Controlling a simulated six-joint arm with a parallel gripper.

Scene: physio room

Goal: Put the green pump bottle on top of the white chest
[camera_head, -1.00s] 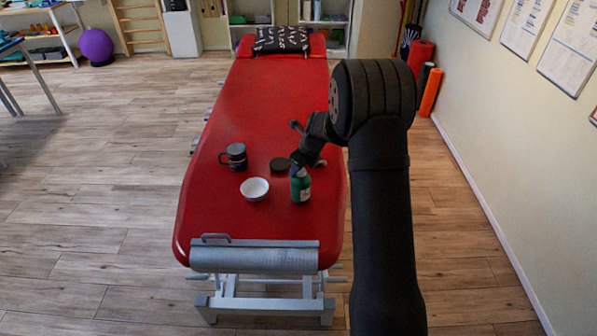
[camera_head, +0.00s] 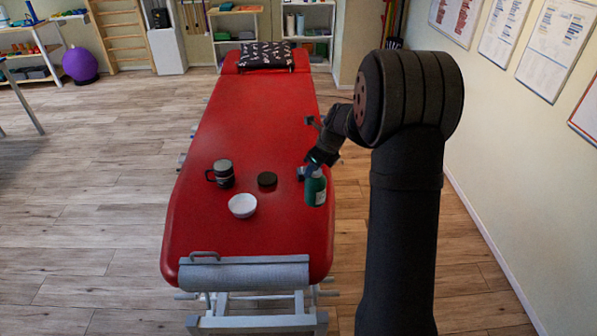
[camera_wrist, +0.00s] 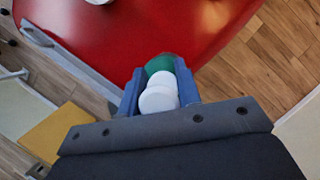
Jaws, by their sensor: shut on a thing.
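The green pump bottle (camera_head: 316,190) is upright over the right side of the red treatment table, right of the white bowl. My gripper (camera_head: 312,168) is shut on its upper part, and the fingers hide part of it. In the wrist view the blue fingers of my gripper (camera_wrist: 160,88) stand on both sides of the bottle's white top (camera_wrist: 158,97), with its green body (camera_wrist: 162,64) beyond. The bottle looks lifted a little off the table.
On the red table (camera_head: 262,115) are a white bowl (camera_head: 242,206), a dark mug (camera_head: 222,174), a black disc (camera_head: 267,179) and a patterned pillow (camera_head: 266,55). A purple ball (camera_head: 80,66) and wall bars (camera_head: 122,35) are left of the chest. Floor left of the table is clear.

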